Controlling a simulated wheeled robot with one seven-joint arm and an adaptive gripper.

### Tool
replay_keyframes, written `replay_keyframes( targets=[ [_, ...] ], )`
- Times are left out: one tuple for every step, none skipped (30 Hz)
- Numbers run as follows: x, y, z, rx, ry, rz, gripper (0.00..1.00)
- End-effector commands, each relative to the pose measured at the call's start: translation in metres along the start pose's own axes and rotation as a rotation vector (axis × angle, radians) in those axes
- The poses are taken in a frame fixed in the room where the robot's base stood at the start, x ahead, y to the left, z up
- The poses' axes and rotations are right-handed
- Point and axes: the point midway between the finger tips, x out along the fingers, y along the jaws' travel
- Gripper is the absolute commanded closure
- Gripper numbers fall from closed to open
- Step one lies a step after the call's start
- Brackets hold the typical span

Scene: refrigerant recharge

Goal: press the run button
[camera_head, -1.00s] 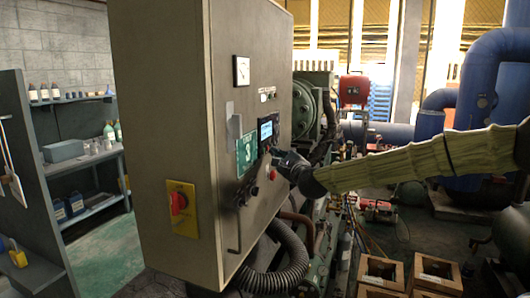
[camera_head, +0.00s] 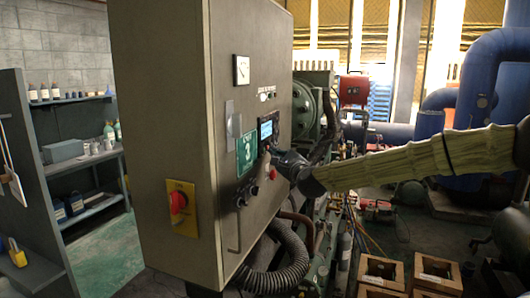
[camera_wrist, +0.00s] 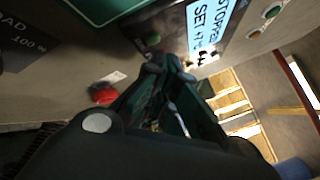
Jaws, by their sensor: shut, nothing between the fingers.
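The grey control cabinet (camera_head: 160,120) fills the middle of the head view, with its panel face turned to the right. The panel has a lit display (camera_head: 268,129), which reads "STOPPED" and "SET" in the wrist view (camera_wrist: 208,25). My gripper (camera_wrist: 168,66) is shut and empty, its fingertips close to the panel just below the display's edge. In the head view my gripper (camera_head: 275,158) reaches in from the right. I cannot tell whether the tips touch. A red button (camera_wrist: 104,94) lies left of my fingers in the wrist view.
A yellow plate with a red rotary switch (camera_head: 178,202) is on the cabinet's near side. A green sign (camera_head: 246,152) and a vertical handle (camera_head: 238,222) are on the panel. A thick hose (camera_head: 280,275) curves below. Blue pipes (camera_head: 485,75) stand at the right.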

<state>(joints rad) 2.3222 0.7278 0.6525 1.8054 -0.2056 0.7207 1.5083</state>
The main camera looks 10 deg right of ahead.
Motion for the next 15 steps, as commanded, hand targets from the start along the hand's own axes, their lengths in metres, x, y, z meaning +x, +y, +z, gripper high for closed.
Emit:
replay_keyframes(
  targets=[
    [0.0011, 0.0024, -0.0002, 0.000, 0.000, 0.000, 1.00],
    [0.0017, 0.0029, 0.0003, -0.001, 0.000, 0.000, 1.00],
    [0.0025, 0.0034, 0.0010, -0.001, 0.000, 0.000, 1.00],
    [0.0031, 0.0038, 0.0015, -0.001, 0.000, 0.000, 1.00],
    [0.0035, 0.0039, 0.0020, -0.001, 0.000, 0.000, 1.00],
    [0.0038, 0.0039, 0.0025, -0.001, 0.000, 0.000, 1.00],
    [0.0040, 0.0037, 0.0028, -0.001, 0.000, 0.000, 1.00],
    [0.0040, 0.0035, 0.0030, -0.001, 0.000, 0.000, 1.00],
    [0.0040, 0.0033, 0.0032, -0.001, 0.000, 0.000, 1.00],
    [0.0040, 0.0033, 0.0032, -0.001, 0.000, 0.000, 1.00],
    [0.0040, 0.0033, 0.0033, -0.001, 0.000, 0.000, 1.00],
    [0.0039, 0.0034, 0.0033, -0.001, 0.000, 0.000, 1.00],
    [0.0039, 0.0033, 0.0033, -0.001, 0.000, 0.000, 1.00],
    [0.0039, 0.0033, 0.0034, -0.001, 0.000, 0.000, 1.00],
    [0.0039, 0.0034, 0.0033, -0.001, 0.000, 0.000, 1.00]
  ],
)
